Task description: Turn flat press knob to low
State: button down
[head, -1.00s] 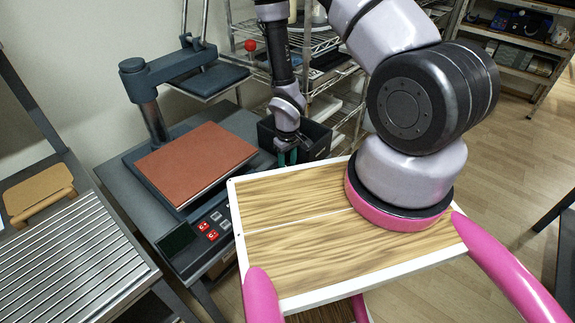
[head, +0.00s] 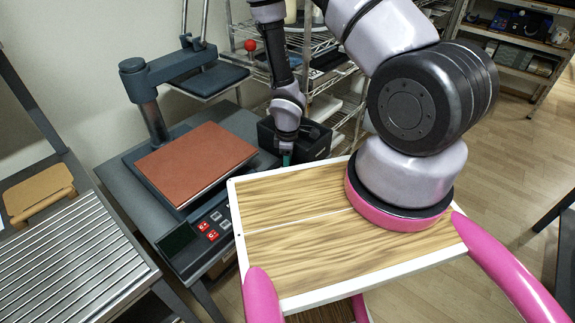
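The flat press stands on a dark table at the left, with a red-brown pad (head: 197,160) on its base and a dark upper plate (head: 210,80) raised on its arm. Its control panel (head: 208,230) with red displays and small buttons is at the front right corner. I cannot make out the knob; it is too small or hidden. My gripper (head: 286,158) points down beside the black box, right of the pad and apart from the panel. Its teal fingers are small and seen nearly edge-on, so I cannot tell whether they are open.
My wooden-topped base fills the middle front. A black box (head: 312,142) stands just behind my gripper. A wire shelf (head: 325,45) is at the back. A slatted rack (head: 65,255) with a tan board (head: 38,190) is at the left. Open floor lies at the right.

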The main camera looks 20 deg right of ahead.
dwell(0.4)
jog(key=shift+c, duration=2.1)
grip_release()
notch_tip(320, 180, up, 11)
jog(key=shift+f, duration=0.1)
